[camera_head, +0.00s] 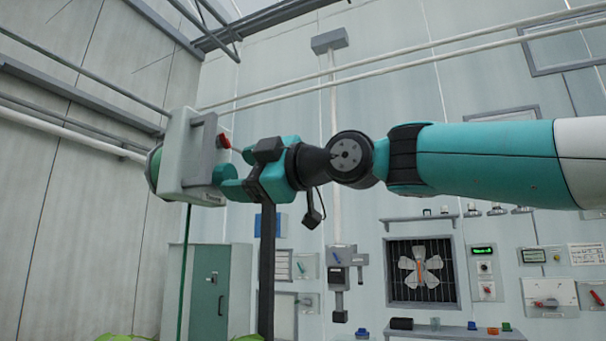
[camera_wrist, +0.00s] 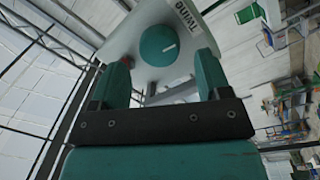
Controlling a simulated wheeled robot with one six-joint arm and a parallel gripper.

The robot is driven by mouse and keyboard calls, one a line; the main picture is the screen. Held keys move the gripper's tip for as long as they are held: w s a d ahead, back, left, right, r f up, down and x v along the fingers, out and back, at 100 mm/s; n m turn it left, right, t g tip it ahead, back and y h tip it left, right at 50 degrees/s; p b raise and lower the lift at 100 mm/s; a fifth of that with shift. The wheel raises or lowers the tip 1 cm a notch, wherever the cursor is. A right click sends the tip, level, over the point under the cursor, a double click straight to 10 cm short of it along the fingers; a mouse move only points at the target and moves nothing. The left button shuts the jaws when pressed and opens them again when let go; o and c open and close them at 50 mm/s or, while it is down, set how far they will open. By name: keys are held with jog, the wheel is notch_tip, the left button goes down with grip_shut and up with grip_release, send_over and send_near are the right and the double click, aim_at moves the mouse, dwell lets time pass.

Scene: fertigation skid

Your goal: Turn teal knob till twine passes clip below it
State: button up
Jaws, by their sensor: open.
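Green twine (camera_head: 185,270) runs straight down from the housing. I cannot make out its end or a clip. My gripper (camera_wrist: 162,66) is open; its two teal fingers are either side of the knob's lower part in the wrist view. Contact cannot be told. My gripper (camera_head: 237,172) faces the housing from the right.
A red part (camera_head: 223,141) sits on the housing's near side. A dark upright post (camera_head: 266,275) stands below my gripper. A grey-green cabinet (camera_head: 208,300), a wall fan (camera_head: 421,272) and a shelf (camera_head: 455,333) are farther back. Pipes cross the wall above.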

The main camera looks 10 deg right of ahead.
jog(key=b+v, duration=0.3)
jog(key=v, duration=1)
jog(key=shift+s+d, duration=0.25)
notch_tip(320, 180, down, 21)
jog(key=s+a+m+g+h+p, duration=0.1)
jog(key=s+m+g+h+p, duration=0.1)
jog(key=m+g+h+p, duration=0.55)
jog(key=s+d+f+m+g+h, duration=0.1)
jog(key=s+f+m+g, duration=0.1)
jog(key=s+f, duration=0.5)
jog(key=s+d+f+m+g+h, duration=0.1)
jog(key=s+d+f+m+g, duration=0.1)
jog(key=s+f+m, duration=0.3)
notch_tip(320, 180, down, 4)
jog(key=s+p, duration=0.1)
jog(key=s, duration=0.1)
jog(key=shift+s+d, duration=0.35)
jog(key=shift+s, duration=0.05)
jog(key=shift+g+h, duration=0.25)
jog(key=shift+c, duration=0.4)
